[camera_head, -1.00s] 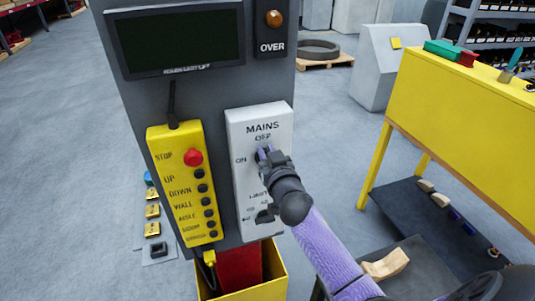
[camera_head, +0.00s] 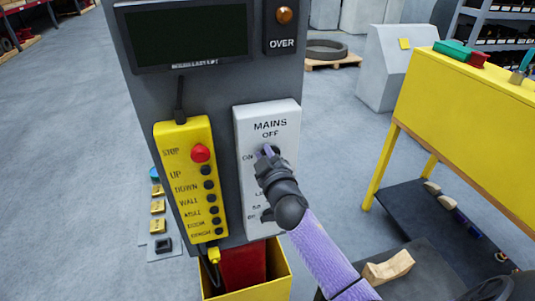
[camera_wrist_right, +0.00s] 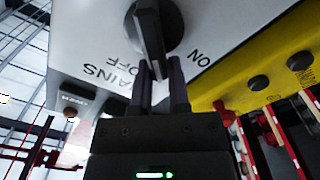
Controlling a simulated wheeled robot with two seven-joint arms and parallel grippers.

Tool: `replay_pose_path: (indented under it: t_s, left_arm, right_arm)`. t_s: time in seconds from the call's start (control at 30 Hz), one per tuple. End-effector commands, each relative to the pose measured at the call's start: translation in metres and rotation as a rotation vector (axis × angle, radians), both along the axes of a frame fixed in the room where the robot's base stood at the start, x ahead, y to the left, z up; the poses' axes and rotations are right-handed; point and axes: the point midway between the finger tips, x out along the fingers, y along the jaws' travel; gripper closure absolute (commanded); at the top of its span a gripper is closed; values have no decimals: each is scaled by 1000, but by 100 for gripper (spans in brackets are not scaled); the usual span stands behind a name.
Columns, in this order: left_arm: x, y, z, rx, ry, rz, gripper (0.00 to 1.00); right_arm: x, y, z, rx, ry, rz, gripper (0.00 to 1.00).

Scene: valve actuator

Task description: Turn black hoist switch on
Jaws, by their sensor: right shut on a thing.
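The black hoist switch (camera_wrist_right: 152,35) is a round knob with a raised bar on the white MAINS panel (camera_head: 284,115). In the right wrist view, its bar points between the printed OFF and ON marks. My right gripper (camera_wrist_right: 160,82) is shut on the end of this bar, with one finger on each side. In the head view the right gripper (camera_head: 268,158) covers much of the knob and part of the ON label. My left gripper is not in view.
A yellow control box (camera_head: 186,185) with a red stop button is left of the white panel. A dark screen (camera_head: 185,32) is above. A lower black switch (camera_head: 267,215) is partly hidden by my arm. A yellow bench (camera_head: 465,125) stands at right.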

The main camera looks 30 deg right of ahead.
Motion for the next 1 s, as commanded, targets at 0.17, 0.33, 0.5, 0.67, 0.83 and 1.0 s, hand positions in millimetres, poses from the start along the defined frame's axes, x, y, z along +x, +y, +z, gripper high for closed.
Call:
replay_pose_path:
  t_s: [0.17,0.33,0.5,0.67,0.83,1.0]
  left_arm:
    - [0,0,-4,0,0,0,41]
    - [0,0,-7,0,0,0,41]
    - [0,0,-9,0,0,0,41]
    - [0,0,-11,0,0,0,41]
    - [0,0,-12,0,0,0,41]
    - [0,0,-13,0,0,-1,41]
  right_arm:
    - [-1,2,-13,-154,60,-6,100]
    - [-1,3,-17,-307,97,-7,100]
    - [-1,4,-20,-447,130,-8,100]
    - [0,5,-22,-555,155,-8,100]
    - [0,4,-23,-639,174,-9,100]
    - [0,4,-24,-692,185,-11,100]
